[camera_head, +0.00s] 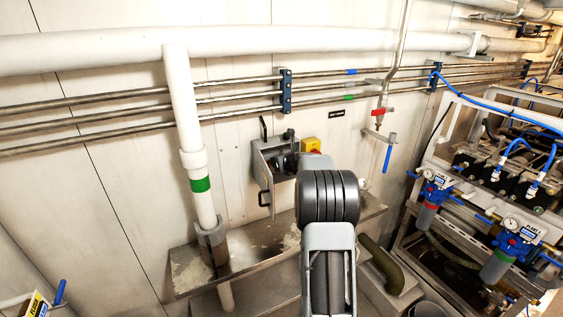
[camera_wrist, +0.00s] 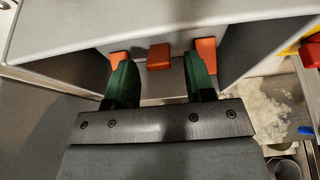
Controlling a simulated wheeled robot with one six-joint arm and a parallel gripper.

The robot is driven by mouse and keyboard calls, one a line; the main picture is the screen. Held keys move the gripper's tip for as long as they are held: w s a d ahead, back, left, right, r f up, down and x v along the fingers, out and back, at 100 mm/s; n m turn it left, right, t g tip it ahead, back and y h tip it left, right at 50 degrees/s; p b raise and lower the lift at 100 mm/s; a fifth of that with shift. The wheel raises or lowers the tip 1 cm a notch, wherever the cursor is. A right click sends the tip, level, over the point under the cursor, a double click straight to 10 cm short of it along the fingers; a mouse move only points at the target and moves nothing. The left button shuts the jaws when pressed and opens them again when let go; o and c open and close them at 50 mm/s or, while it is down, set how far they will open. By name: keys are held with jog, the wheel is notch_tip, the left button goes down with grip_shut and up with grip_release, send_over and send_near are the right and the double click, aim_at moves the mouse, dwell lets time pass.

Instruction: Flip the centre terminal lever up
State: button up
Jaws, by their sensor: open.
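In the wrist view, three orange levers sit in a row inside a grey box (camera_wrist: 60,28). The centre lever (camera_wrist: 158,57) shows between and just beyond my fingertips. The left lever (camera_wrist: 120,56) and right lever (camera_wrist: 206,49) are partly hidden behind my fingers. My gripper (camera_wrist: 158,82) has green fingers spread apart with nothing between them. I cannot tell whether a finger touches a lever. In the head view, the grey box (camera_head: 264,160) is on the wall with its door open; my arm hides part of it, and the levers cannot be made out.
A yellow and red switch (camera_head: 311,145) is right of the box. A metal ledge (camera_head: 240,262) lies below it. A white vertical pipe (camera_head: 184,110) stands to the left. Blue-topped filters (camera_head: 430,192) and a machine frame are at the right. Rails run along the wall above.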

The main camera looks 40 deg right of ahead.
jog(key=b+v, duration=0.2)
jog(key=v, duration=1.1)
jog(key=shift+s+b, duration=0.4)
jog(key=shift+a, duration=0.2)
